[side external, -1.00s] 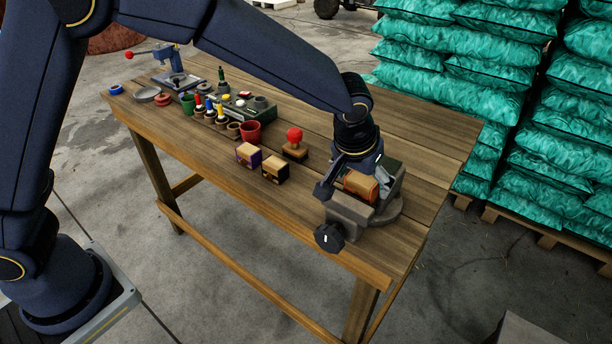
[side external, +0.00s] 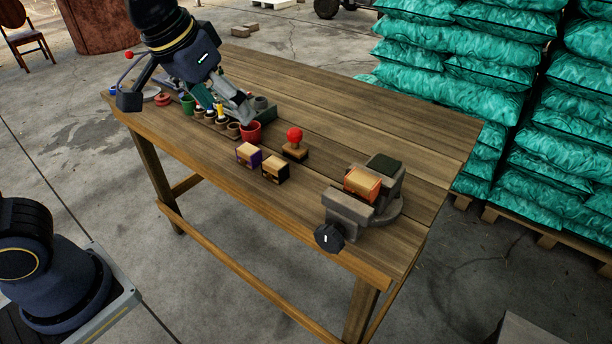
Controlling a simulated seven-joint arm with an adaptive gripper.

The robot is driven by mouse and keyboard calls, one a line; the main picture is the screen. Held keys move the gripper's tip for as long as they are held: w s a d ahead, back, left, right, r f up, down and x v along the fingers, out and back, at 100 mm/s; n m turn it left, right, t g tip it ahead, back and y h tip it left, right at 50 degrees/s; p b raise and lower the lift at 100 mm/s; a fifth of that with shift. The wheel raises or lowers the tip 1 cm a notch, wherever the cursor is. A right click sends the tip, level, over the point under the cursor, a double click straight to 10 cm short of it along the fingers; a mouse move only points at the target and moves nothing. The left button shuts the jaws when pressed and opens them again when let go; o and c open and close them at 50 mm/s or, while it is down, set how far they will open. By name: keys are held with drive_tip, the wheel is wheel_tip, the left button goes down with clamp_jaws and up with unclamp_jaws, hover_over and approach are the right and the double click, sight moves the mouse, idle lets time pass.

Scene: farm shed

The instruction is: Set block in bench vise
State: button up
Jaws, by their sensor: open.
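The bench vise (side external: 348,210), grey with a black knob, stands at the right front of the table. A wooden block with orange sides (side external: 362,185) sits in it between the front and back jaws, its top showing above them. Whether the jaws press on it I cannot tell.
A purple-sided block (side external: 249,154), a dark-sided block (side external: 275,168) and a red-knobbed stamp (side external: 295,142) stand mid-table. A red pot (side external: 251,132) and several small pots are close to my gripper. The table's right back is clear. Teal sacks (side external: 450,60) are stacked behind.

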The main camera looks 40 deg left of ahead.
drive_tip(key=s+a+f, duration=0.2)
drive_tip(key=s+a, duration=0.4)
drive_tip(key=s, duration=0.5)
drive_tip(key=shift+a+f+t+y, duration=0.2)
drive_tip(key=shift+f+t+y, duration=0.1)
drive_tip(key=shift+t, duration=0.1)
